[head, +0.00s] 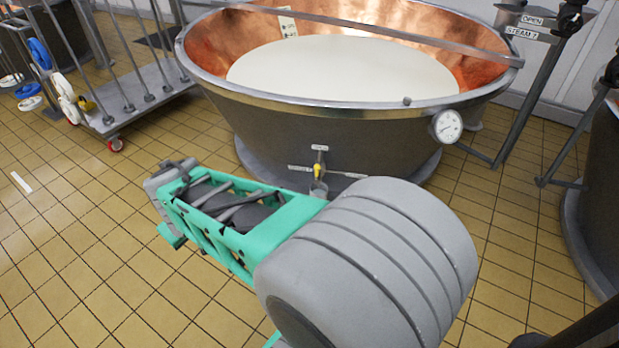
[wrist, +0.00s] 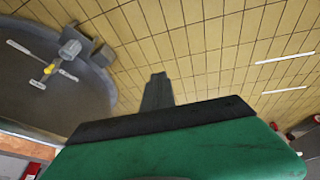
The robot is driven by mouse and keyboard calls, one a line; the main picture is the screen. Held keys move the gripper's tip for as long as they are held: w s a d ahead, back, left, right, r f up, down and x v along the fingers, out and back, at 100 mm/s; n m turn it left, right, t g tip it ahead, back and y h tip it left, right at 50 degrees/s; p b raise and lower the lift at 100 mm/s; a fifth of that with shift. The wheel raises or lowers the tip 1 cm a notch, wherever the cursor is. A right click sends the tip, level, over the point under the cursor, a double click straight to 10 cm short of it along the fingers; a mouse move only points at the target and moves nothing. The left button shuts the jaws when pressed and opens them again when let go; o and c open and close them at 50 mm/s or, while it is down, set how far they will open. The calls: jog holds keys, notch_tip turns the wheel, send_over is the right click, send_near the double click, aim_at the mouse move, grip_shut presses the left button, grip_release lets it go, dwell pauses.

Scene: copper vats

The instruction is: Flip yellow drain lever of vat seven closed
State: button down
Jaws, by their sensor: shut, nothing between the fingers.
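The vat (head: 330,140) is a wide grey tub with a copper inside and pale liquid. Its small yellow drain lever (head: 317,170) is low on the front wall, above a grey spout, and looks roughly upright. Small labels, too small to read, surround it. In the wrist view the lever (wrist: 48,69) is at the left, beside the spout (wrist: 70,47). My gripper (wrist: 157,80) is shut and empty, pointing over the floor, apart from the lever. In the head view my arm's far end is left of the lever; its fingers are hard to make out there.
A dial gauge (head: 447,125) sits on the vat's right rim. A wheeled rack (head: 135,108) stands at the left. The tiled floor (head: 75,240) is clear at the front left.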

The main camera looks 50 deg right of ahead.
aim_at(317, 173)
jog(key=w+d+f+n+t+h+b, duration=0.1)
jog(key=w+d+f+h+b, duration=0.1)
jog(key=w+d+f, duration=0.45)
jog(key=w+d+f+h+b, duration=0.1)
jog(key=w+d+f+h, duration=0.15)
jog(key=d, duration=0.75)
jog(key=w+d+f+n+t+h+b, duration=0.1)
jog(key=w+d+f+h+b, duration=0.1)
jog(key=w+d+f, duration=0.45)
jog(key=s+d+f+n+t+h+b, duration=0.1)
jog(key=d+f+n, duration=0.4)
jog(key=d, duration=0.6)
jog(key=s+d+f+n+t+h+b, duration=0.1)
jog(key=s+d+f+n+h+b, duration=0.3)
jog(key=d+f, duration=0.6)
jog(key=shift+s+d+f+n+t+h, duration=0.25)
jog(key=shift+s+d+n+t+h, duration=0.25)
jog(key=shift+s+h, duration=0.5)
jog(key=shift+d, duration=0.1)
jog(key=w+d+r+b, duration=0.1)
jog(key=d+b, duration=0.3)
jog(key=d, duration=0.7)
jog(key=shift+w+r+b, duration=0.25)
jog(key=shift+w+b, duration=0.05)
jog(key=shift+w, duration=0.55)
